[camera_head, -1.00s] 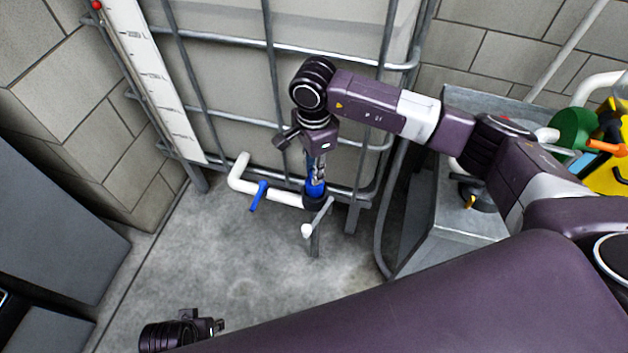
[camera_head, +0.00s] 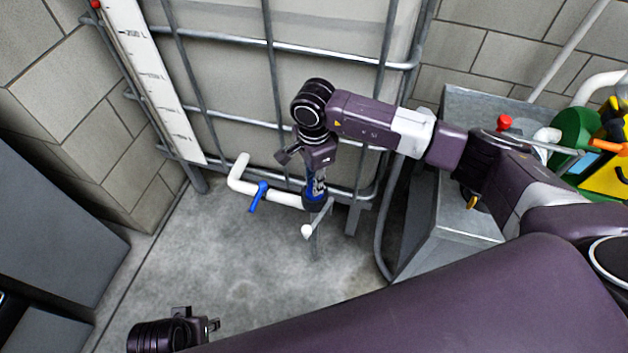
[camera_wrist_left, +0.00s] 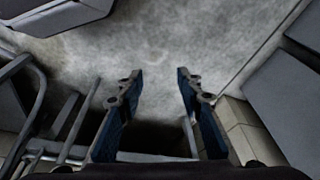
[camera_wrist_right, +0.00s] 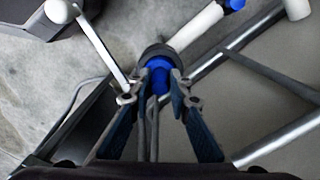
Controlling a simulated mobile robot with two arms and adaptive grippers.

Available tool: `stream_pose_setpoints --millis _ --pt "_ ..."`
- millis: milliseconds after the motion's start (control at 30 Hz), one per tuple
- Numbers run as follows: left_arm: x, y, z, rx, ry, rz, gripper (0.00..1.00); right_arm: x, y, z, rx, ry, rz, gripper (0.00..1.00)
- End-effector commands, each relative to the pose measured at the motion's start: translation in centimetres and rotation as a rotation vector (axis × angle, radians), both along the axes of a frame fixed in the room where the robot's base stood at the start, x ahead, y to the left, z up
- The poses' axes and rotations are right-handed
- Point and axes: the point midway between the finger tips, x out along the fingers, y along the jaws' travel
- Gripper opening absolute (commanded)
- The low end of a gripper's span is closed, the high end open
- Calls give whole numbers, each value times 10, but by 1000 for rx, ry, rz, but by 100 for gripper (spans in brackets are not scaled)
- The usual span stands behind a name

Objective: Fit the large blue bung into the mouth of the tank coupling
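The large blue bung (camera_wrist_right: 160,72) is between the fingertips of my right gripper (camera_wrist_right: 158,82), which is shut on it. In the right wrist view it sits at the dark round mouth of the tank coupling (camera_wrist_right: 157,50), seemingly at least partly inside the rim; depth is hard to judge. In the head view my right gripper (camera_head: 317,188) points down, directly above the coupling (camera_head: 315,205) at the end of a white pipe. The fingers mostly hide the bung there. My left gripper (camera_head: 212,325) is low at the front left; its fingers are open and empty in the left wrist view (camera_wrist_left: 160,82).
A white pipe (camera_head: 240,180) with a blue valve handle (camera_head: 259,196) runs beside the coupling. A lever with a white knob (camera_head: 307,232) stands in front. The caged tank (camera_head: 330,60) is behind. A metal cabinet (camera_head: 455,225) stands right. The floor (camera_head: 240,265) is clear.

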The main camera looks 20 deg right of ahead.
Motion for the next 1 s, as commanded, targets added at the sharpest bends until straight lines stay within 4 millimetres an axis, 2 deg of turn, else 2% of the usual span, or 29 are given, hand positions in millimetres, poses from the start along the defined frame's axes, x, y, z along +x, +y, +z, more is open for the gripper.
stream_pose_setpoints --millis 33,133,500,567,600,1000 --pt "0 0 1 0 -2 0 34 0 0 0 0 0 0 24" --pt "0 0 1 0 -2 0 34 0 0 0 0 0 0 34" --pt "1 0 2 -1 -5 1 34 0 0 2 0 0 -1 34" --pt "0 1 -3 1 -1 0 34 0 0 4 0 0 0 34" --pt "-2 2 -12 3 8 1 34 1 0 8 1 -2 0 34" --pt "-8 1 -48 4 26 -4 34 1 0 96 1 -4 1 34"
